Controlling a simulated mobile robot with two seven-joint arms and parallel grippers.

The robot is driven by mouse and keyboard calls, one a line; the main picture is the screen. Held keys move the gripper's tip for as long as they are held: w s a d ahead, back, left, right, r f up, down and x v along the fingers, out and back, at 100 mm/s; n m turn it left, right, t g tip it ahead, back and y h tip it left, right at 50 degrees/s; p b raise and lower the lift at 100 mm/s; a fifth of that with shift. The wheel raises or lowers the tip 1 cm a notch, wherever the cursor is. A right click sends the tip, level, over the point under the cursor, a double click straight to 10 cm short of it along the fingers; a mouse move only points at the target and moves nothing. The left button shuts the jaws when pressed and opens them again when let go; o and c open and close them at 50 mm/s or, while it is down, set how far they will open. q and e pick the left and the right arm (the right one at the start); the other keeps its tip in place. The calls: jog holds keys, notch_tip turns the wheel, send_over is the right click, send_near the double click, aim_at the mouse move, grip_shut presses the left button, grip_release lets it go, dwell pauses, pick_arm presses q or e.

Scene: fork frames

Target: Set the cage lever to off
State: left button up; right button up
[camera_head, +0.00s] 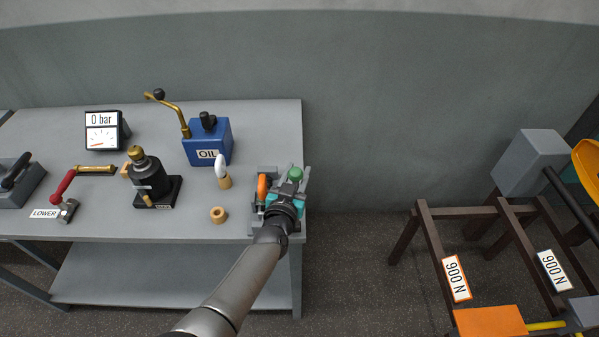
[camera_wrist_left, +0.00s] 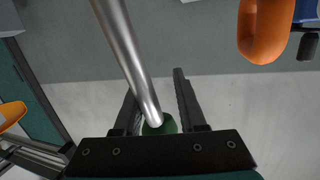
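A lever with a bright metal rod (camera_wrist_left: 128,55) and a green knob (camera_head: 295,173) stands at the right end of the workbench; I take it for the cage lever. The knob also shows in the left wrist view (camera_wrist_left: 160,126). My left gripper (camera_head: 294,176) is around the knob, one finger on each side, with the rod running out between the fingers. The fingers look slightly apart from the knob. The lever's base and any off mark are mostly hidden by my gripper and wrist. My right gripper is not in view.
An orange loop (camera_head: 263,187) is just left of my gripper. The bench (camera_head: 110,226) also holds a white-topped wooden handle (camera_head: 222,172), a blue OIL box (camera_head: 208,142), a black bottle-shaped device (camera_head: 147,175), a red-handled lever (camera_head: 64,186) and a gauge (camera_head: 102,132). A dark frame (camera_head: 435,235) stands right.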

pick_arm(q)
jog(key=o, duration=0.6)
jog(key=shift+d, duration=0.15)
jog(key=shift+s+r, duration=0.1)
jog(key=shift+s, duration=0.4)
jog(key=shift+a+p+v, duration=0.2)
jog(key=shift+p+v, duration=1.45)
jog(key=shift+v, duration=5.5)
